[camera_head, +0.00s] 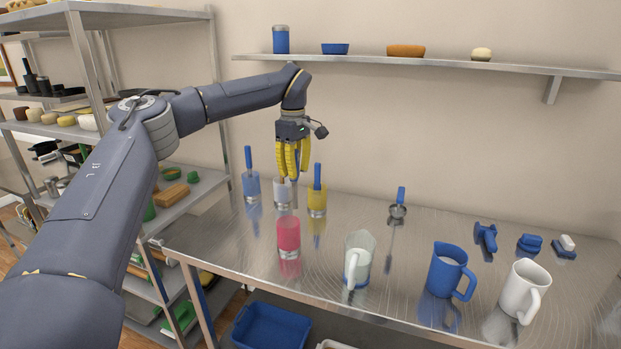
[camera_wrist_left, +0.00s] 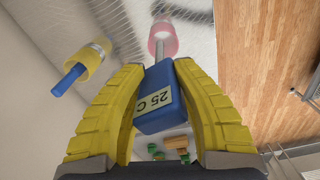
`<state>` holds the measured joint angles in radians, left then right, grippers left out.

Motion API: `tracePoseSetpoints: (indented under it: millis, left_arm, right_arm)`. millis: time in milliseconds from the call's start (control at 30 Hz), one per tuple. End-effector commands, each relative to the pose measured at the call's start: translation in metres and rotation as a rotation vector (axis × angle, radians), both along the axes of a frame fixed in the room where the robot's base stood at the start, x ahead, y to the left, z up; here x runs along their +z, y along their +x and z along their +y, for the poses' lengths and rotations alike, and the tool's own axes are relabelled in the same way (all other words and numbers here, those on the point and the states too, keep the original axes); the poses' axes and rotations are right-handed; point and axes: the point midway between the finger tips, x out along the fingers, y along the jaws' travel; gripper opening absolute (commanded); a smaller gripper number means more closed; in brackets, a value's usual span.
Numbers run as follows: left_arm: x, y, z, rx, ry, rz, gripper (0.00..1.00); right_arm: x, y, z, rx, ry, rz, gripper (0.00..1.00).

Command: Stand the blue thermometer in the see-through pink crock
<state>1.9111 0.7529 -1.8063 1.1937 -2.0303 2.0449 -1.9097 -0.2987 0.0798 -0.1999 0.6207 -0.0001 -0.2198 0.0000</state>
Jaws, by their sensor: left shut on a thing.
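My left gripper (camera_head: 291,172) points down over the back left of the steel table. Its yellow fingers are shut on the blue thermometer, whose handle (camera_wrist_left: 155,100) is labelled "25 C" in the left wrist view. Its thin metal stem points down from the fingers. The stem lines up with the crock's mouth in the wrist view. I cannot tell whether the tip is inside the rim. My right gripper is out of view.
Behind the pink crock stand a blue crock (camera_head: 252,190), a clear one (camera_head: 281,196) and a yellow one (camera_head: 317,205); blue and yellow hold blue-handled tools. A clear jug (camera_head: 359,258), blue mug (camera_head: 447,272) and white mug (camera_head: 522,287) stand right. A shelf (camera_head: 440,64) runs above.

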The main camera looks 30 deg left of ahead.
Motion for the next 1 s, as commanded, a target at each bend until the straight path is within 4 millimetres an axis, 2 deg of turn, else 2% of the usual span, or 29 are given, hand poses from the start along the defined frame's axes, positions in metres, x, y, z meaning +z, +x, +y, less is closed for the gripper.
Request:
tracePoseSetpoints:
  millis: [100, 267, 767, 1000]
  left_arm:
    - [0.002, 0.001, 0.012, 0.039, 0.000, 0.000, 0.00]
    - [0.003, 0.002, 0.018, 0.062, 0.000, 0.000, 0.00]
    - [0.003, 0.002, 0.019, 0.054, 0.000, -0.002, 0.00]
    - [-0.010, 0.002, 0.019, 0.052, -0.001, 0.001, 0.00]
  right_arm:
    - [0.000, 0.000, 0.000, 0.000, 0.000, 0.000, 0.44]
    - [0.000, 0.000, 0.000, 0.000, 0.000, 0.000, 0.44]
    - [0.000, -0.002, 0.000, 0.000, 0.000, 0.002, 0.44]
    - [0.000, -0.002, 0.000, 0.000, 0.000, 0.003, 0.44]
